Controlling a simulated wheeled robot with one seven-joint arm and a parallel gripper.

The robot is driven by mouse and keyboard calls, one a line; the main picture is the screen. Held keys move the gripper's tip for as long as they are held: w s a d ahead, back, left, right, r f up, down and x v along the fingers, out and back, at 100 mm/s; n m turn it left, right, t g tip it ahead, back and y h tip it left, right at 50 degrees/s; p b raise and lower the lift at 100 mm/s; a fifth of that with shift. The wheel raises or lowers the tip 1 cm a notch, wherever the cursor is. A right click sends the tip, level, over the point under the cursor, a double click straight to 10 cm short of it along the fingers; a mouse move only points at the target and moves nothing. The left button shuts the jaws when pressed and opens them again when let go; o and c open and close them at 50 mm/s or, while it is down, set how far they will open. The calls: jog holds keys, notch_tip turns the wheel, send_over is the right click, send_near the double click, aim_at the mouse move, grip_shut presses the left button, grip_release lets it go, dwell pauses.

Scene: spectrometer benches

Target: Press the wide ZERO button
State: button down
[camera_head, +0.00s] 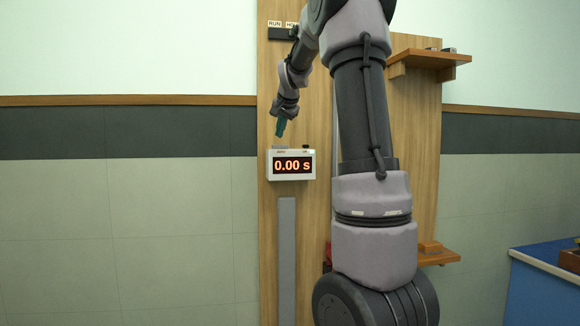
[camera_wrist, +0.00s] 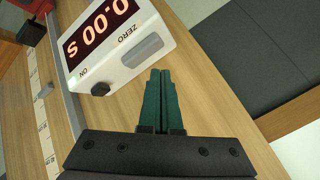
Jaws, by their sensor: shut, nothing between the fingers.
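The white timer box (camera_head: 292,178) is mounted on the wooden board and its red display reads 0.00 s. In the wrist view, the wide grey ZERO button (camera_wrist: 143,50) sits on the top face of the timer box (camera_wrist: 122,72), beside the ZERO label. A small black knob (camera_wrist: 100,89) marked ON is on the same face. My gripper (camera_head: 281,128) is just above the button's end of the box in the head view. In the wrist view, the green fingers of my gripper (camera_wrist: 160,74) are together and empty, close beside the box near the button. I cannot tell whether they touch it.
A wooden shelf (camera_head: 430,59) sticks out at the upper right of the board, and a lower one (camera_head: 438,257) is at the right. A grey vertical strip (camera_head: 287,260) runs below the timer. A blue bench (camera_head: 545,285) stands at the far right.

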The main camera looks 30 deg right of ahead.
jog(key=shift+r, duration=2.5)
